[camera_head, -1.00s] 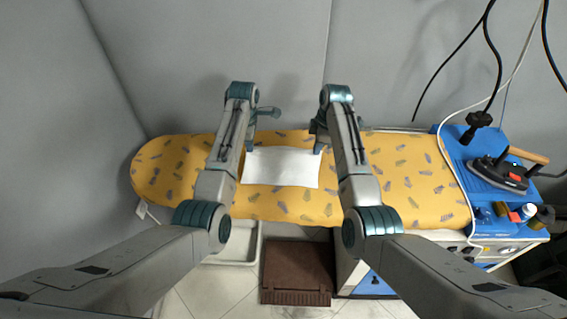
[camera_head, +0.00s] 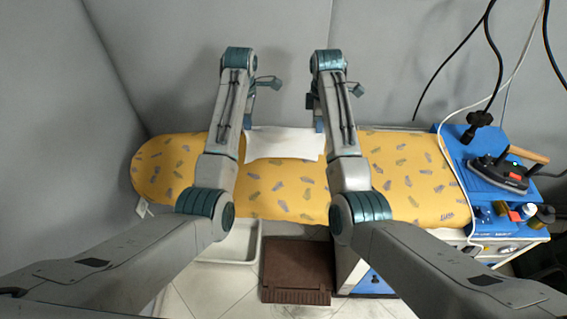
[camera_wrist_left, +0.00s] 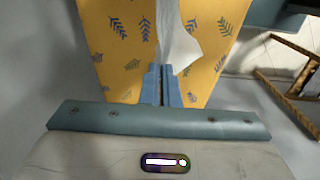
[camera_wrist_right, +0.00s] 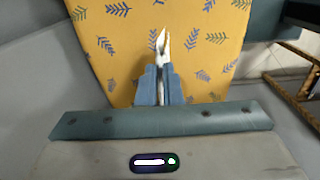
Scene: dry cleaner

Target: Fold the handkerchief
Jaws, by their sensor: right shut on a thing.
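The white handkerchief (camera_head: 283,144) shows in the head view between my two forearms, over the far part of the yellow patterned ironing board (camera_head: 285,203). My left gripper (camera_head: 249,121) is at its far left corner and looks shut on it; in the left wrist view the cloth (camera_wrist_left: 178,45) runs out from between the closed fingers (camera_wrist_left: 160,82). My right gripper (camera_head: 318,126) is shut on its far right corner. In the right wrist view the cloth (camera_wrist_right: 161,44) shows as a narrow strip beyond the fingers (camera_wrist_right: 158,82). My forearms partly hide its sides.
A steam iron (camera_head: 500,173) rests on the blue station (camera_head: 455,148) at the board's right end, with small bottles and cables near it. A grey wall stands close behind the board. A white tray (camera_head: 235,252) and brown pedal (camera_head: 297,270) are below.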

